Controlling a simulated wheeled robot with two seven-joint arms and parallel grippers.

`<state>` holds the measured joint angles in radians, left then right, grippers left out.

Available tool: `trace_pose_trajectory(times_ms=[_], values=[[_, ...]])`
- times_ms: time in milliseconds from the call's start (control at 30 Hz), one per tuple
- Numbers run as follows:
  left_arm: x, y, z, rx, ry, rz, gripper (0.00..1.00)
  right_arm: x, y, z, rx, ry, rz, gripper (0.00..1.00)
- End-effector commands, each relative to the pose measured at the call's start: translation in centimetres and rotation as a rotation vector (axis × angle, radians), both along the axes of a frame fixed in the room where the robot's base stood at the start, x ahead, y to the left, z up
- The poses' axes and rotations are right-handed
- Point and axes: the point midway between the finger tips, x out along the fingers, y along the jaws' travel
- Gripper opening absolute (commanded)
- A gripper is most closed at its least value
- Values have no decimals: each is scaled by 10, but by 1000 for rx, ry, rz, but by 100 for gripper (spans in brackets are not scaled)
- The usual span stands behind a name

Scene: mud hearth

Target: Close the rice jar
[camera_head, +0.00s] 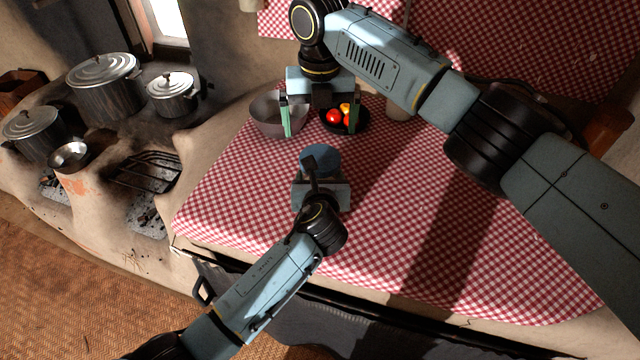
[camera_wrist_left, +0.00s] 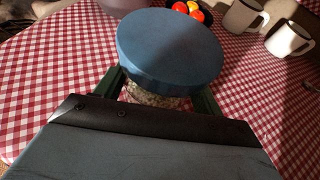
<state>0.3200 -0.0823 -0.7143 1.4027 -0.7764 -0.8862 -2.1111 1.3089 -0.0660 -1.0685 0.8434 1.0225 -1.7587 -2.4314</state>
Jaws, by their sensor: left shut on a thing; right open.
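The rice jar (camera_wrist_left: 152,95) stands upright on the checked cloth, with a little of its rice-filled glass showing below the lid in the left wrist view. The round blue lid (camera_wrist_left: 168,45) covers its top; whether it is fully seated I cannot tell. The lid also shows in the head view (camera_head: 321,159), where my left wrist hides most of the jar. My left gripper (camera_wrist_left: 158,90) is shut on the jar body, one green finger on each side below the lid. My right gripper (camera_head: 319,124) is open and empty, beyond the jar, near the bowls.
A grey bowl (camera_head: 264,122) and a dark bowl with red and orange produce (camera_head: 334,116) stand behind the jar. Two white mugs (camera_wrist_left: 243,14) (camera_wrist_left: 289,40) stand at the back right. Pots (camera_head: 105,85) sit on the hearth at left. The right of the cloth is clear.

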Motion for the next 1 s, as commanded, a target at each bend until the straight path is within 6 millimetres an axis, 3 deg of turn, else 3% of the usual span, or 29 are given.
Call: trace_pose_trajectory(times_ms=[67, 233, 700, 1000], values=[[0, 0, 0, 0, 0, 0, 28, 0, 0, 0, 0, 0, 0, 100], [0, 0, 0, 0, 1, 0, 5, 0, 0, 0, 0, 0, -43, 100], [0, 0, -1, 0, 1, 0, 5, 0, 0, 0, -1, -1, -662, 100], [0, 0, -1, 0, 1, 0, 5, 0, 0, 0, 0, 0, -789, 100]])
